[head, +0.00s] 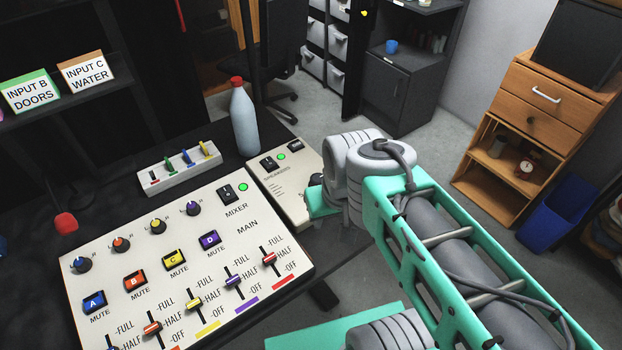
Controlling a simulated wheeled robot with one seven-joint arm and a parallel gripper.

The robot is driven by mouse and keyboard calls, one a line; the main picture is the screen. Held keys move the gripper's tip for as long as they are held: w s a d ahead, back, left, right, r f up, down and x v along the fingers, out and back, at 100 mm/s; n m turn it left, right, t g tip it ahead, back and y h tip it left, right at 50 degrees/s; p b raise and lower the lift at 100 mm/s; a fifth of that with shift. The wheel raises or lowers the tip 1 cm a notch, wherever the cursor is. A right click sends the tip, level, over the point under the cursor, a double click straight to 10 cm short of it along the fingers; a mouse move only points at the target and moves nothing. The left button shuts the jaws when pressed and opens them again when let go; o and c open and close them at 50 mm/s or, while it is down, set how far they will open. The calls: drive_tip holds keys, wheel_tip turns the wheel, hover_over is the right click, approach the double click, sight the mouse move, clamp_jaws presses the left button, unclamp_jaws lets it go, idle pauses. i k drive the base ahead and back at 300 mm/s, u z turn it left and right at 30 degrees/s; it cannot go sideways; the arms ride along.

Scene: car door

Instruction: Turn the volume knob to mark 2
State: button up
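A pale speakers panel (285,188) stands right of the large mixer board, with a black switch and a lit green light near its top. A dark rounded part (315,180) shows at its right edge beside my arm; I cannot tell whether it is the volume knob. My arm covers the panel's lower right part, so no number marks can be read. A teal piece of my arm reaches over this edge. My gripper's fingers are not visible, and whether they touch anything is hidden.
The mixer board (225,262) has several small knobs, mute buttons and sliders. A bottle with a red cap (243,118) stands behind the speakers panel. A white strip with coloured levers (180,166) lies behind the mixer. Open floor lies beyond the table.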

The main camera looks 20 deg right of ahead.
sight(316, 179)
drive_tip(key=u, duration=0.8)
drive_tip(key=k, duration=0.55)
drive_tip(key=z, duration=0.5)
drive_tip(key=i, duration=0.95)
